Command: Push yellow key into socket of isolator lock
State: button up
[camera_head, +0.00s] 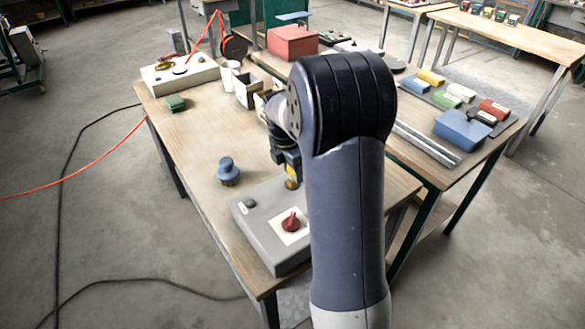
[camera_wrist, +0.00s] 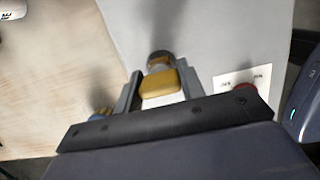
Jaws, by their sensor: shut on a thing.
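The yellow key (camera_wrist: 160,84) is between the two fingers of my gripper (camera_wrist: 161,77) in the wrist view. My gripper is shut on it. The isolator lock (camera_wrist: 159,58), a dark round body with a brownish lower part, is right beyond the key over the grey box. The key appears lined up with it, but I cannot tell whether it is inside the socket or how deep. In the head view my gripper (camera_head: 290,166) points down over the back of the grey box (camera_head: 262,238), with the yellow key (camera_head: 292,182) below it. My arm hides part of the box.
A red knob (camera_head: 290,221) on a white plate and a dark button (camera_head: 250,203) are on the box. A blue knob-shaped object (camera_head: 228,170) stands on the wooden table (camera_head: 195,150) to the left. A white cup (camera_head: 230,73) and a green block (camera_head: 176,103) are farther back.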

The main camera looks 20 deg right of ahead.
jog(key=shift+f, duration=0.25)
jog(key=o, duration=1.1)
jog(key=shift+c, duration=0.2)
notch_tip(320, 180, up, 11)
jog(key=a, duration=0.1)
jog(key=shift+s+a+f+b, duration=0.15)
jog(key=shift+a+b, duration=0.15)
jog(key=shift+b, duration=0.15)
jog(key=shift+w+d+f+p, duration=0.1)
jog(key=shift+d+f+p, duration=0.15)
jog(key=shift+f, duration=1.35)
jog(key=shift+w+d+f+p, duration=0.1)
jog(key=shift+d+f+p, duration=0.15)
jog(key=shift+f, duration=1.4)
jog(key=shift+d+f+p, duration=0.15)
jog(key=shift+d+f, duration=0.15)
jog(key=shift+f, duration=1.3)
